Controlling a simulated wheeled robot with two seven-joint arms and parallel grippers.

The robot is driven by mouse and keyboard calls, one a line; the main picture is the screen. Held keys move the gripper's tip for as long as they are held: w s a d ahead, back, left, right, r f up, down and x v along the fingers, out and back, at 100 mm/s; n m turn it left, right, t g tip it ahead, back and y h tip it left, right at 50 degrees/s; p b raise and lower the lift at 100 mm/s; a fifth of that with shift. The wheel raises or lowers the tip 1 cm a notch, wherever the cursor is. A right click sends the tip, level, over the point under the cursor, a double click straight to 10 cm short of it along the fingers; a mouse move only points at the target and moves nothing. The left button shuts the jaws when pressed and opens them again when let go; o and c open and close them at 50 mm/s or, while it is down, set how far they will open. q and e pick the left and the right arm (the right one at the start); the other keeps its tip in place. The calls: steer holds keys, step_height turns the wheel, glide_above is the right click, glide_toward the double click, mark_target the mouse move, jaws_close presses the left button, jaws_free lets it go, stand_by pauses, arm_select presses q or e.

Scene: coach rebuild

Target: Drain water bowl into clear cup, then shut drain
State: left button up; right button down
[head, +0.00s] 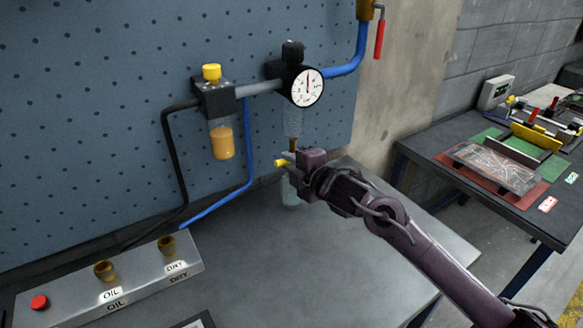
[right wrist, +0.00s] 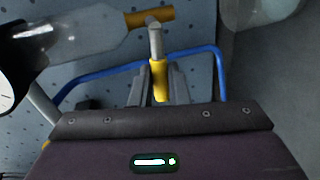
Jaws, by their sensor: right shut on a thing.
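The clear water bowl (head: 293,122) hangs under the regulator with the round white gauge (head: 308,87). It also shows at the left of the right wrist view (right wrist: 85,38). A brass drain (right wrist: 150,17) is at the bowl's lower end, with a grey stem and a yellow drain handle (right wrist: 159,78). My right gripper (head: 291,163) is shut on the yellow handle, whose end shows left of the jaws in the head view. The clear cup (head: 291,193) stands below the drain, partly hidden by my gripper; its water level cannot be told. My left gripper is not in view.
An amber oil bowl (head: 222,142) hangs left of the regulator. Blue hose (head: 247,150) and black hose run down the pegboard. A sloped panel (head: 135,285) with a red button and OIL and DRY labels sits front left. The grey bench (head: 330,265) is clear in the middle.

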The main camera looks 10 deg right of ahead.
steer(key=shift+f+n+b, duration=0.35)
steer(key=shift+f+n, duration=0.05)
steer(key=shift+s, duration=0.1)
steer(key=c, duration=1.4)
jaws_free()
steer(key=shift+r, duration=0.1)
steer(key=b+v, duration=0.1)
steer(key=v, duration=0.6)
steer(key=shift+s+d+b, duration=0.1)
steer(key=shift+s+b, duration=0.2)
steer(key=shift+s, duration=0.05)
